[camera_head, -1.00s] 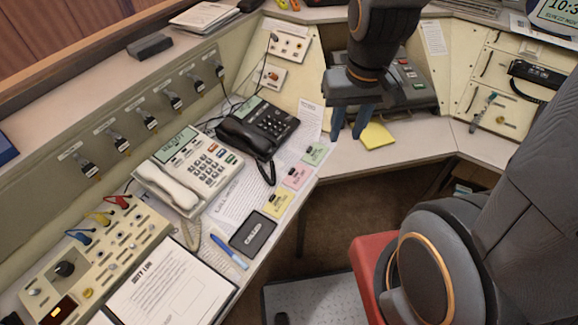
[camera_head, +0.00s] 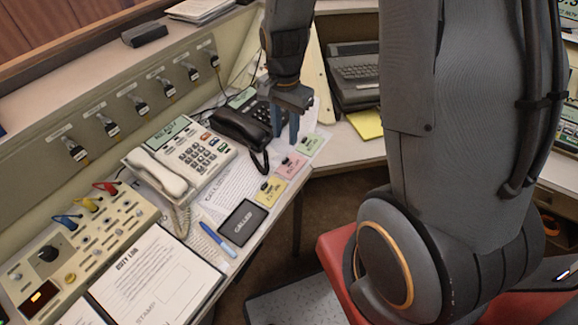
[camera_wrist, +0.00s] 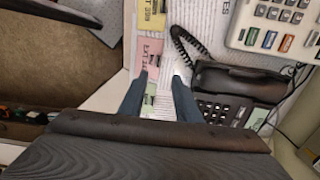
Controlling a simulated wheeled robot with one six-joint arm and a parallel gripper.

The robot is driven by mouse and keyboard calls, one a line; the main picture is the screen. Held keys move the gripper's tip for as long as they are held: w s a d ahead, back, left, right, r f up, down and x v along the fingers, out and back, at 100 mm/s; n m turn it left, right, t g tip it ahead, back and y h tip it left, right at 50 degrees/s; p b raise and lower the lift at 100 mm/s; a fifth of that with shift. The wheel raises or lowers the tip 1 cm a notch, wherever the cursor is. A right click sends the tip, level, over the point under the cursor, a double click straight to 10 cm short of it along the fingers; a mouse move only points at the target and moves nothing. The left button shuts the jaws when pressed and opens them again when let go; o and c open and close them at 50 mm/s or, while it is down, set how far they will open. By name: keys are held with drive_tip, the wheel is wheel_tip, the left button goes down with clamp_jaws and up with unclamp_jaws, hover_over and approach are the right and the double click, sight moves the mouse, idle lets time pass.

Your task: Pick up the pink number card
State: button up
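The pink number card (camera_head: 293,165) lies near the front edge of the left desk, between a yellow card (camera_head: 271,191) and a green card (camera_head: 309,144). Each card has a small dark piece at its left end. My gripper (camera_head: 286,141) points down just behind the pink card, beside the black phone. In the wrist view the pink card (camera_wrist: 150,52) lies just beyond my fingertips (camera_wrist: 161,78), towards the left finger. The fingers are apart with nothing between them. The exact height above the desk cannot be told.
The black phone (camera_head: 240,128) and its coiled cord are close to the fingers. A cream phone (camera_head: 180,155), a blue pen (camera_head: 218,240) and a dark "CALLED" pad (camera_head: 242,222) lie nearby. A yellow note pad (camera_head: 366,124) is on the back desk.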

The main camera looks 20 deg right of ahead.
sight(285, 158)
wheel_tip(285, 158, down, 2)
drive_tip(key=shift+f, duration=0.2)
drive_tip(key=f, duration=0.1)
drive_tip(key=f+p, duration=0.1)
drive_tip(key=s+f, duration=0.1)
drive_tip(key=f, duration=0.1)
drive_tip(key=shift+a+f+p, duration=0.1)
drive_tip(key=shift+a+p, duration=0.15)
drive_tip(key=shift+p, duration=0.1)
drive_tip(key=shift+f, duration=0.55)
clamp_jaws()
